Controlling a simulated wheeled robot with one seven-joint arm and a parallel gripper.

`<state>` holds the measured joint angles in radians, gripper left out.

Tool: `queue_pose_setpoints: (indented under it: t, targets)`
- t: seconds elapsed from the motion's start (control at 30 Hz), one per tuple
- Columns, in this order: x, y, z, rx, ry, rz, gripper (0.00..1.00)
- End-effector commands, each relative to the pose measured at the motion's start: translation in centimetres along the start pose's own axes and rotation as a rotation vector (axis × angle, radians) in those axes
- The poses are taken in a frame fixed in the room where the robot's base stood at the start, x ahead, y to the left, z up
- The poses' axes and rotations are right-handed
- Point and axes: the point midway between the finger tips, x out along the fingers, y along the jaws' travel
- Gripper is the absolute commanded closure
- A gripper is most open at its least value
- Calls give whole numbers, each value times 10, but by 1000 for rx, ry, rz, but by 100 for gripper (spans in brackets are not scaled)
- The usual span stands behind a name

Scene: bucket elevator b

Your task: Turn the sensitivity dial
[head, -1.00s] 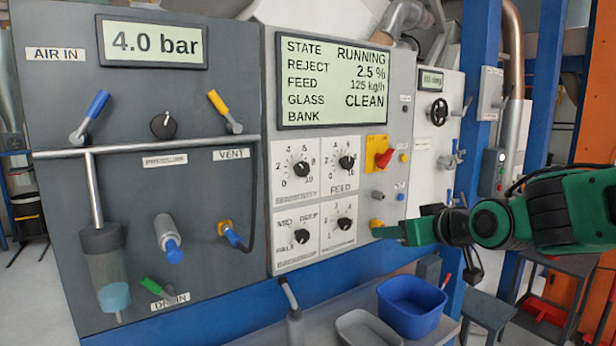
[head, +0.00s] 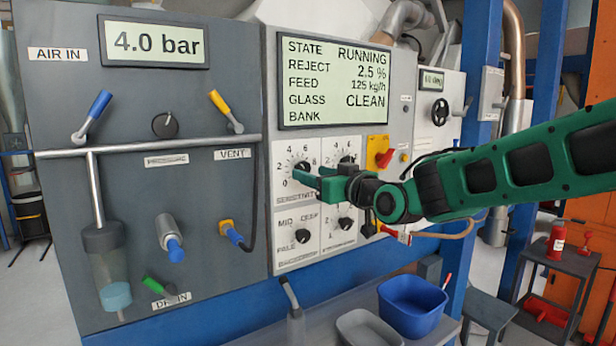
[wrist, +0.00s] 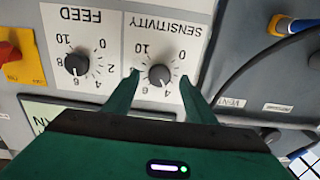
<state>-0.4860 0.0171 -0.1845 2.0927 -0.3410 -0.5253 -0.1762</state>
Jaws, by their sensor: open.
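The sensitivity dial (head: 301,167) is a black knob on a white scale plate, upper left of a group of dials below the large display. In the wrist view the dial (wrist: 159,75) sits between my two fingertips, with the scale upside down. My gripper (head: 307,173) is open in front of the plate, and its fingers hide part of the scale and label in the head view. In the wrist view my gripper (wrist: 160,78) has a gap visible on each side of the knob. I cannot tell how far the tips are from the panel.
The feed dial (wrist: 76,63) is beside it, partly behind my gripper in the head view. Two more dials sit below, one the pale/mid/deep dial (head: 302,236). A red switch (head: 384,157) on yellow is to the right. A blue bin (head: 412,305) stands below.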

Motion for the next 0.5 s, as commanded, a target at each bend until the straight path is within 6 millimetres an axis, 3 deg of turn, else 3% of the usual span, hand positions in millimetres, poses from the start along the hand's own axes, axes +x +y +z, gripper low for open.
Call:
queue_pose_setpoints:
  t: [0.2, 0.5]
  targets:
    - [21, 1, 0, -1, -1, 1, 49]
    - [24, 1, 0, 0, -1, 1, 49]
